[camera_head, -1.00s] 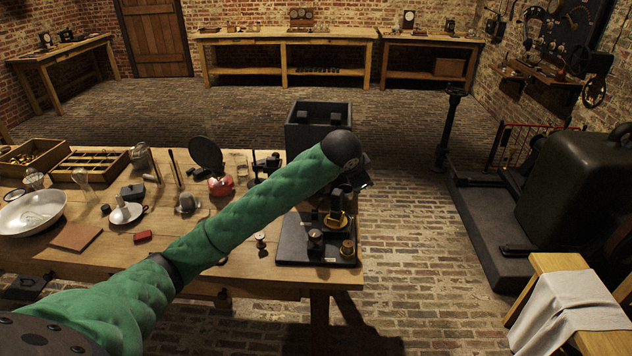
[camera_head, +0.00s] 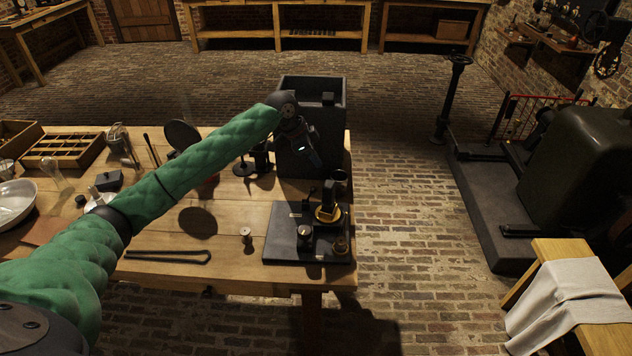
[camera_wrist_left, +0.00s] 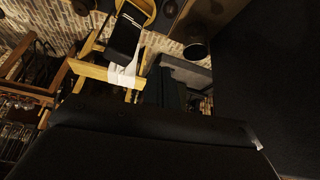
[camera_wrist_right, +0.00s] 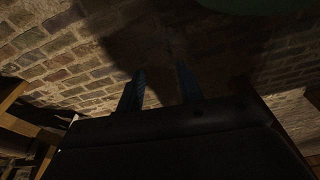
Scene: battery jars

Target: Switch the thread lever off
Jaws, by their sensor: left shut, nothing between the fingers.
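A black instrument board (camera_head: 283,243) sits at the right front corner of the bench. It carries a dark upright lever-like piece (camera_head: 329,195) with a yellow collar (camera_head: 327,215) at its foot, and small round metal posts. I cannot tell for sure which part is the thread lever, or its setting. My left gripper (camera_head: 316,160) is shut and empty, angled down above and behind the board, in front of the black box. My right gripper (camera_wrist_right: 160,82) is open and empty above brick floor.
A tall open black box (camera_head: 333,128) stands just behind the board. A small knob (camera_head: 246,235) and a dark thin tongs-like tool (camera_head: 165,257) lie left of it on the bench (camera_head: 235,268). A cloth-draped wooden stand (camera_head: 560,300) is at the right, over open floor.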

